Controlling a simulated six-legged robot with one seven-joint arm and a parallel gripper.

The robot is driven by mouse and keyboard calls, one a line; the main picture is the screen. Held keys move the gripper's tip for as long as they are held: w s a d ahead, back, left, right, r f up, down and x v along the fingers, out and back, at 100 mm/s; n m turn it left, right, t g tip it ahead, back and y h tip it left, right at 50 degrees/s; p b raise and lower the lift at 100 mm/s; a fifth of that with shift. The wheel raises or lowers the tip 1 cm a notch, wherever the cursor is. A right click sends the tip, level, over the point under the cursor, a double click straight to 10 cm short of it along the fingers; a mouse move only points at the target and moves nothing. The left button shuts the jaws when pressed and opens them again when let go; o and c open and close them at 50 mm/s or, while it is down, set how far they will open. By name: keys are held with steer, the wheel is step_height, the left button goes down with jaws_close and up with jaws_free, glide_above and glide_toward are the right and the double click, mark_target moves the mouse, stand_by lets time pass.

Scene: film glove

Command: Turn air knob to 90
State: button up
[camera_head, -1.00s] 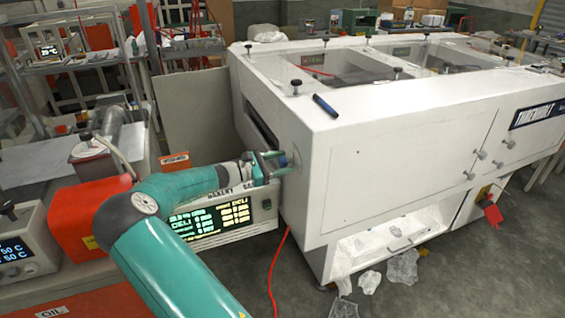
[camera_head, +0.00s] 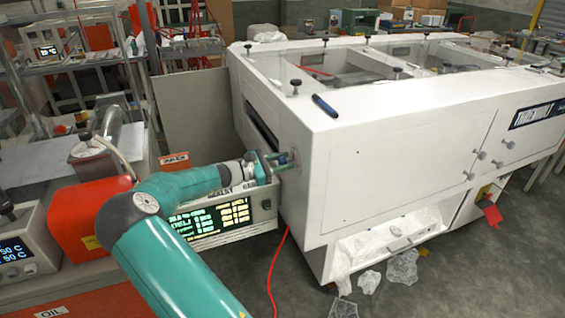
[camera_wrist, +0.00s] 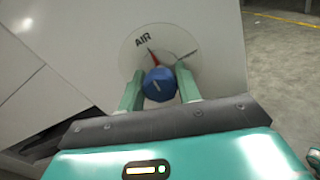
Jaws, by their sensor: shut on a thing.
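The air knob (camera_wrist: 159,86) is blue and round, with a pale mark on its face. It sits on a round dial plate (camera_wrist: 142,38) lettered AIR, with a red pointer line and a dark line on it. In the wrist view my gripper (camera_wrist: 161,82) has one green finger on each side of the knob and is shut on it. In the head view my gripper (camera_head: 283,161) reaches the left end face of the large white machine (camera_head: 360,150). The knob is mostly hidden there by the fingers. I cannot read an angle value on the dial.
A unit with a lit green display (camera_head: 212,218) stands just below my forearm. A red cable (camera_head: 277,262) hangs beside the machine. Red and grey equipment (camera_head: 75,218) stands at the left. Crumpled clear plastic (camera_head: 402,266) lies on the floor at the machine's front.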

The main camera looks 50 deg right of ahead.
steer(key=m, duration=0.4)
steer(key=shift+a, duration=0.1)
steer(key=m, duration=0.4)
steer(key=shift+f+m, duration=0.1)
steer(key=shift+m, duration=0.3)
steer(key=m, duration=0.4)
steer(key=shift+m, duration=2.3)
steer(key=shift+f, duration=0.1)
steer(key=o, duration=1)
steer(key=shift+w+a, duration=0.1)
steer(key=shift+c, duration=0.2)
steer(key=v, duration=1.3)
steer(key=shift+a, duration=0.25)
